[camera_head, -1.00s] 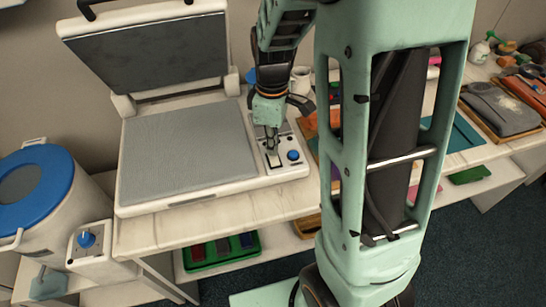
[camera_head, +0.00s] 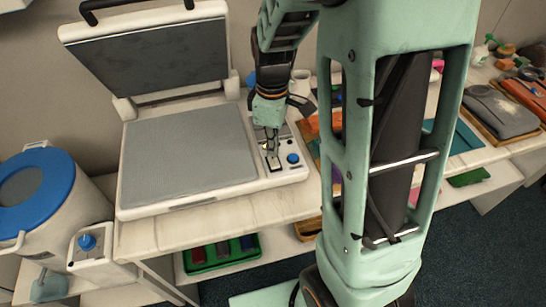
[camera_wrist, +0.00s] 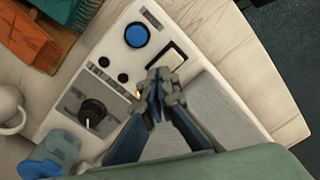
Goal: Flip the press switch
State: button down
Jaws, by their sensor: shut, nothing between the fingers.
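The press (camera_head: 185,155) stands on the table with its lid raised and its grey flat bed bare. Its control panel (camera_wrist: 108,75) is at the bed's right side. The panel carries a pale rocker switch (camera_wrist: 166,58) in a dark frame, next to a round blue button (camera_wrist: 137,35); the blue button also shows in the head view (camera_head: 293,158). My gripper (camera_wrist: 160,78) is shut and empty. Its fingertips are at the near edge of the switch in the wrist view and hide part of it. I cannot tell whether they touch it. In the head view my gripper (camera_head: 271,148) points down over the switch.
A black knob (camera_wrist: 93,112) and a small lit lamp are on the panel. A white mug (camera_wrist: 10,108) stands beside the press. A blue-lidded drum (camera_head: 35,190) is at the left. Trays with tools and cloths lie to the right. The table front is bare.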

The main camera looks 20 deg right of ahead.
jog(key=shift+r+p, duration=1.7)
jog(key=shift+r, duration=0.95)
